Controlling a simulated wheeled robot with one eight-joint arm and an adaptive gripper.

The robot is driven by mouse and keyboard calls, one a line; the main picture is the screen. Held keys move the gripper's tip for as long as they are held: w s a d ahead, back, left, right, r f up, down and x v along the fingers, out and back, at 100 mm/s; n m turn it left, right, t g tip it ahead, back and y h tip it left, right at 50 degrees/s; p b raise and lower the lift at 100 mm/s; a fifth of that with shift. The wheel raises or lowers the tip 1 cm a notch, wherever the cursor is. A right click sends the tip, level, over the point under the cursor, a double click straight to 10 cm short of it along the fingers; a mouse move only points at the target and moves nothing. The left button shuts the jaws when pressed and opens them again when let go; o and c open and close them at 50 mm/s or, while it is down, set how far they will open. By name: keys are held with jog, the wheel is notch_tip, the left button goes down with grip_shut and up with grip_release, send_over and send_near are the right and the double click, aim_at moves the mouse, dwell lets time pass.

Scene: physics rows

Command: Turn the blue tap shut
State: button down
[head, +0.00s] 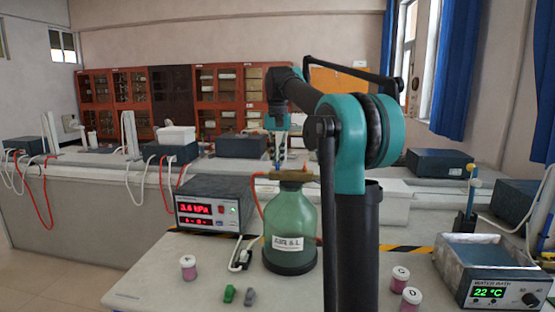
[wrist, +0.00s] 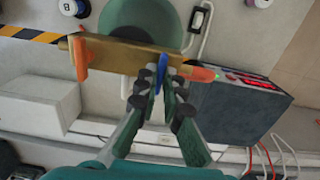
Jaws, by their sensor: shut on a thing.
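The blue tap (wrist: 162,65) sits on a brass pipe (wrist: 120,58) on top of the green bottle (head: 290,225). In the wrist view its narrow blue handle points roughly across the pipe. My gripper (wrist: 160,85) is shut on this handle, with one finger on each side. In the head view my gripper (head: 277,150) reaches down to the pipe from above, and only a little blue shows under it. An orange tap (wrist: 80,58) is at the pipe's other end. My arm stands right beside the bottle in the head view.
A pressure box (head: 210,205) reading 3.6 hPa stands left of the bottle. A water bath (head: 490,270) reading 22 °C is at the right. Small pink jars (head: 188,267) and green and grey pieces (head: 229,294) lie at the table's front. A white block (wrist: 40,105) shows in the wrist view.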

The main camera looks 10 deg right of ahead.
dwell(0.4)
jog(key=c, duration=1.7)
grip_release()
jog(key=shift+r, duration=0.1)
notch_tip(320, 180, up, 12)
jog(key=shift+f, duration=0.1)
